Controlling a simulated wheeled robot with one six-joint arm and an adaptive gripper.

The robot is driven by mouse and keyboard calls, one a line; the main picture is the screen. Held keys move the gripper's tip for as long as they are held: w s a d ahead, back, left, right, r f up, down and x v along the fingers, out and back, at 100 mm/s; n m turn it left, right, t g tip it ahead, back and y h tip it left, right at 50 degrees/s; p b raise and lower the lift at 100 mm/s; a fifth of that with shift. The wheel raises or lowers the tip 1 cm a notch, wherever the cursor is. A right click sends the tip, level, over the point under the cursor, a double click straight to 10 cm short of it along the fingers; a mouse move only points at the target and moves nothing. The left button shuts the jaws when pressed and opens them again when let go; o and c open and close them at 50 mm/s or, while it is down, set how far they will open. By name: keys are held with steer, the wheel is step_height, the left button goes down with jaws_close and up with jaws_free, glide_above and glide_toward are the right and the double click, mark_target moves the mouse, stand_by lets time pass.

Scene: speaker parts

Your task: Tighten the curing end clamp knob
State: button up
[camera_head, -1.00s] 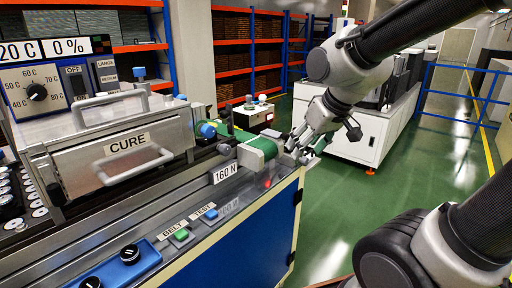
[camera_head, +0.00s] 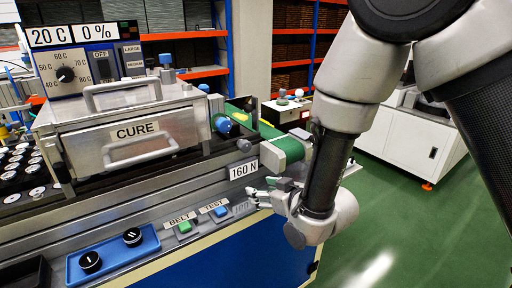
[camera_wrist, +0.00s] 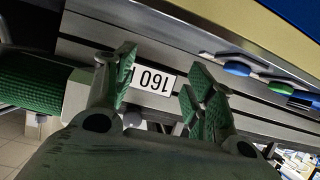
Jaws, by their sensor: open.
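The curing unit, a metal box marked CURE (camera_head: 138,130), stands on the bench. A blue round knob (camera_head: 223,124) sits at its right end, and a small grey knob (camera_head: 244,145) sits on the rail above the 160 N label (camera_head: 243,170). I cannot tell for certain which is the clamp knob. My gripper (camera_head: 262,192) is open and empty in front of the bench, below and right of both. In the wrist view its green-padded fingers (camera_wrist: 150,88) are spread, with the 160 N label (camera_wrist: 152,81) showing upside down between them. Nothing touches the pads.
The green conveyor belt (camera_head: 288,146) ends just above my gripper. The BELT button (camera_head: 184,227) and TEST button (camera_head: 220,212) are on the front panel, left of it. A blue tray (camera_head: 110,255) with two black knobs lies farther left. Green floor is clear at right.

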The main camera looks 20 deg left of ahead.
mark_target(247, 147)
step_height(247, 147, up, 9)
steer(key=w+a+t+y, duration=0.1)
steer(key=w+t+y, duration=0.1)
steer(key=t+y, duration=0.1)
steer(key=x, duration=0.7)
steer(key=shift+w+a+r, duration=0.25)
steer(key=shift+a+r, duration=0.05)
steer(key=shift+r, duration=0.05)
steer(key=c, duration=1)
